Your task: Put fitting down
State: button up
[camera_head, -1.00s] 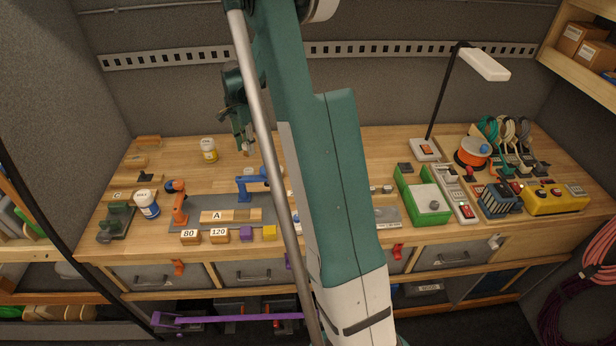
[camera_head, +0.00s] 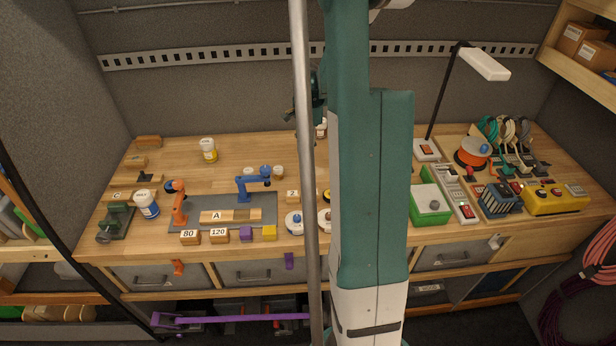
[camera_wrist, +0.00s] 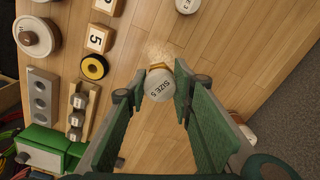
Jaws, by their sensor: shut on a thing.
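In the wrist view, the fitting (camera_wrist: 159,84) has a round white face marked "SIZE 5" and a brass-coloured part behind it. My gripper (camera_wrist: 166,82) is shut on it, with a green finger on either side. Bare wooden bench top lies below and around it; the gap between fitting and wood cannot be judged. In the head view, my gripper is mostly hidden behind my arm, above the back of the bench.
In the wrist view, a wooden rack (camera_wrist: 91,105) with white-topped pieces, a grey plate with holes (camera_wrist: 41,97), a yellow ring (camera_wrist: 94,67) and a block marked 5 (camera_wrist: 98,39) lie left. A green box (camera_wrist: 45,140) is lower left.

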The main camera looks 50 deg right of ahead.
jog(key=shift+s, duration=0.1)
dwell(0.3)
jog(key=shift+f, duration=2.95)
jog(key=shift+f, duration=2.05)
jog(key=shift+f, duration=0.2)
jog(key=o, duration=0.9)
jog(key=shift+r+p, duration=0.2)
jog(key=shift+p, duration=0.1)
jog(key=shift+r, duration=6)
